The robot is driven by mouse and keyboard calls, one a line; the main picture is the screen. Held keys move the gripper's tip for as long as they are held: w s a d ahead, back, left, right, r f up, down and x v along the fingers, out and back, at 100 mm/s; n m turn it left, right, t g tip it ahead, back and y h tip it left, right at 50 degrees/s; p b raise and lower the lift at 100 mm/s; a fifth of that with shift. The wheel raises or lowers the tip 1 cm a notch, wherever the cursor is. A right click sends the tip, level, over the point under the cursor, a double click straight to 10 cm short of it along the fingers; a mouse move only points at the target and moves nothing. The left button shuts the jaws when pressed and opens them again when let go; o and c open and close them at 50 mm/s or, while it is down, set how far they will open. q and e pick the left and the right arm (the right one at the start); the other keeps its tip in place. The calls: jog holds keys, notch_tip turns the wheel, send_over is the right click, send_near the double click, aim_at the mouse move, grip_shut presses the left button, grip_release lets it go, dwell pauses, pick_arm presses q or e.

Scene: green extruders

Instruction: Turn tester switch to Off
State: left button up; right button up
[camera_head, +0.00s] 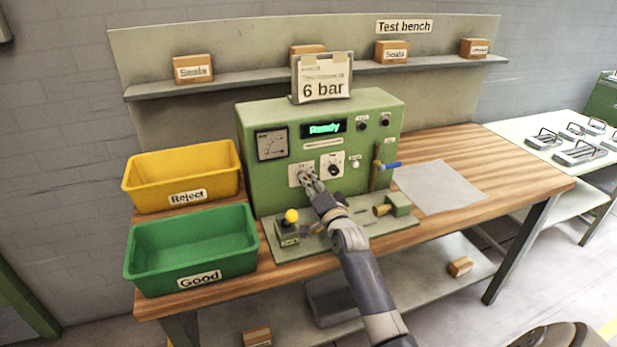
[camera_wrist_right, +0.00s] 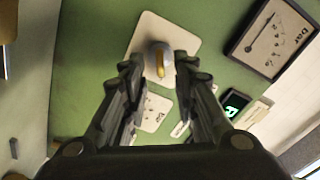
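The green tester (camera_head: 270,125) stands on the bench, and its display (camera_head: 324,128) reads "Ready". The tester switch (camera_wrist_right: 159,62) is a round grey knob with a yellow bar, on a pale plate (camera_wrist_right: 183,28); the plate also shows in the head view (camera_head: 294,178). My right gripper (camera_head: 308,178) is at this plate and hides most of the switch in the head view. In the wrist view my right gripper (camera_wrist_right: 159,72) is open, with one fingertip on each side of the knob. Contact cannot be told. The switch's position lettering is not readable. My left gripper is out of view.
A second dial (camera_head: 332,165) sits just right of the switch. A blue-handled valve (camera_head: 390,165) is farther right. A yellow-topped lever (camera_head: 291,216) stands below the switch. The yellow Reject bin (camera_head: 150,190) and green Good bin (camera_head: 150,270) are at the left.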

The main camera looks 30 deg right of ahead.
jog(key=x, duration=0.2)
jog(key=shift+w+d+r, duration=0.1)
jog(key=shift+w, duration=0.25)
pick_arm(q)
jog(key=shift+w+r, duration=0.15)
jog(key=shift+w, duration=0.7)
pick_arm(e)
grip_shut()
